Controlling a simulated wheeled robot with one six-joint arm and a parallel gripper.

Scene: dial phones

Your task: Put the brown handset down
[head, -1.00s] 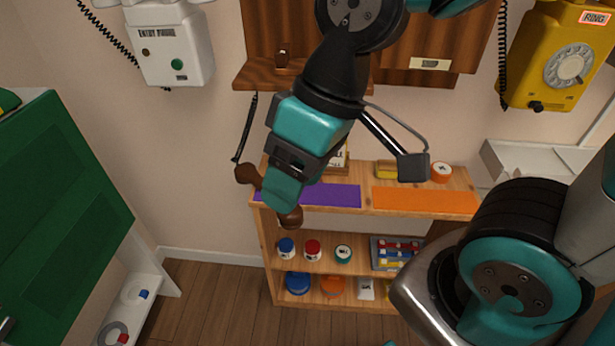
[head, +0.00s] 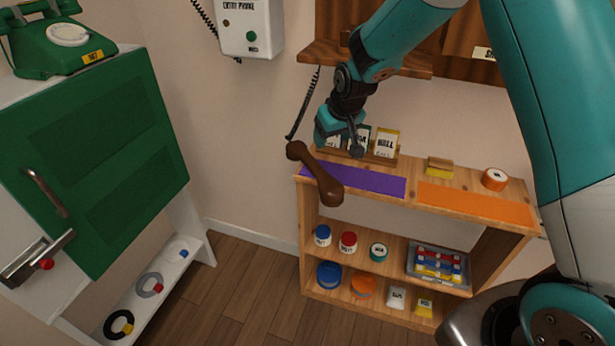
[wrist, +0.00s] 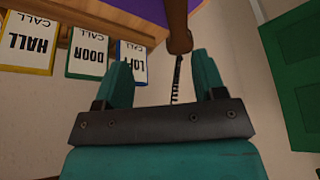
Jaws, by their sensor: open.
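The brown handset (head: 316,172) shows in the head view across the front left corner of the wooden shelf unit's top, over the left end of the purple mat (head: 375,182). Its near end reaches past the front edge; I cannot tell whether it rests on the top. A dark coiled cord (head: 303,103) runs up from its far end. My gripper (head: 338,143) is just behind the handset, open and empty. In the wrist view, part of the handset (wrist: 178,25) shows beyond the spread fingers (wrist: 162,75), apart from them.
A rack of cards (head: 385,145) stands behind the purple mat, close to my gripper. An orange mat (head: 475,204), a yellow block (head: 439,166) and an orange roll (head: 495,179) lie to the right. A green cabinet (head: 105,160) stands at left.

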